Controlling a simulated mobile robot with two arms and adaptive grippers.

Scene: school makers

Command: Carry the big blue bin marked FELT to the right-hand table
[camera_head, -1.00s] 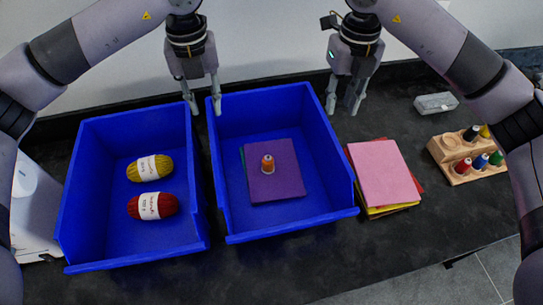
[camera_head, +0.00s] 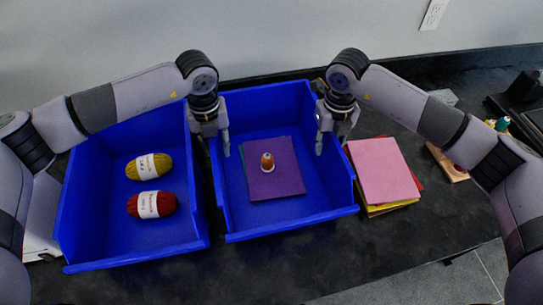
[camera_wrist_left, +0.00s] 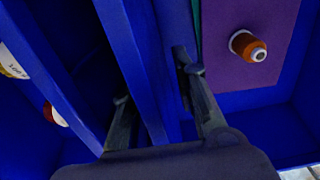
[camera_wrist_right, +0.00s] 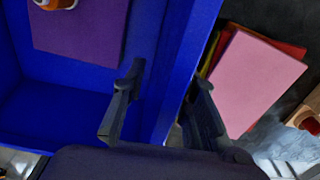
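The big blue bin (camera_head: 335,215) with purple felt sheets (camera_head: 275,180) in it stands on the dark table; no FELT marking is readable. An orange thread spool (camera_head: 267,162) stands on the felt and also shows in the left wrist view (camera_wrist_left: 248,46). My left gripper (camera_head: 213,148) is open, with one finger inside this bin and one outside its left wall, which shows between the fingers in the left wrist view (camera_wrist_left: 150,75). My right gripper (camera_head: 333,147) is open around the right wall, which shows between its fingers in the right wrist view (camera_wrist_right: 168,75).
A second blue bin (camera_head: 150,252) with yellow yarn (camera_head: 149,166) and red yarn (camera_head: 152,204) stands close on the left. A stack of pink felt (camera_head: 383,172) lies close on the right. A wooden spool rack (camera_head: 447,165) is partly hidden by my right arm. The wall is behind.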

